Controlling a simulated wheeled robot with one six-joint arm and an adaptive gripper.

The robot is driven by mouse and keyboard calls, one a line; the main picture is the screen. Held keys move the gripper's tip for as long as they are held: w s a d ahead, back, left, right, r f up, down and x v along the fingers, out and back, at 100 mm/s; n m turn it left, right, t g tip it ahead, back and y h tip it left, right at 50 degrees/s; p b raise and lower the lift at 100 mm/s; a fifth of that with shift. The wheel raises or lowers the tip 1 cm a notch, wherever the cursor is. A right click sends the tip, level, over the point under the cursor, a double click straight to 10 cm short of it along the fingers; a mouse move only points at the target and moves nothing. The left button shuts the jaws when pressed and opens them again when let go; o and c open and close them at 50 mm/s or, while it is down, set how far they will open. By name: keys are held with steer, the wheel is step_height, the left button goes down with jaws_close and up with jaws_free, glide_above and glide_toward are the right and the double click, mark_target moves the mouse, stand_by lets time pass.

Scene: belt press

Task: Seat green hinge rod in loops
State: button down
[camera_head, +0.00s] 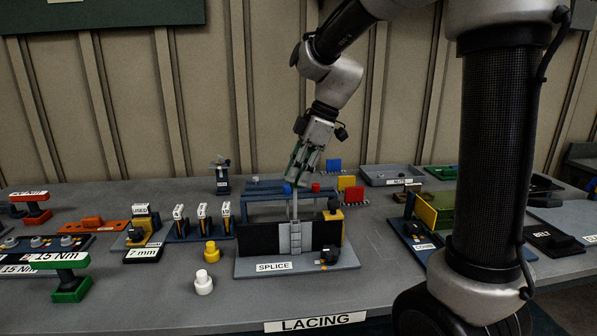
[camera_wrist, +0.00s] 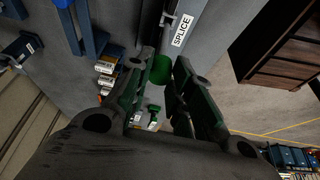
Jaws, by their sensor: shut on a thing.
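My gripper (camera_head: 299,176) is above the splice station (camera_head: 252,266), pointing down and slightly tilted. It is shut on the green hinge rod, whose rounded green end (camera_wrist: 160,69) shows between the fingertips in the wrist view. In the head view a thin grey shaft (camera_head: 295,207) runs down from the fingers toward the loops. The grey loops (camera_head: 290,240) form an upright strip between two black belt ends (camera_head: 260,240). I cannot tell whether the shaft's lower end is inside the loops or just above or behind them.
A blue rack (camera_head: 262,190) stands behind the splice station, with a red piece (camera_head: 315,188) near it. A yellow block (camera_head: 335,213) is at the station's right side. White (camera_head: 203,283) and yellow (camera_head: 212,252) knobbed pieces stand left of it.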

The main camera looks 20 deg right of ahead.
steer(key=shift+f, duration=2)
stand_by(0.3)
steer(key=shift+f, duration=2.95)
stand_by(1.6)
steer(key=c, duration=1.2)
jaws_free()
steer(key=shift+r, duration=0.1)
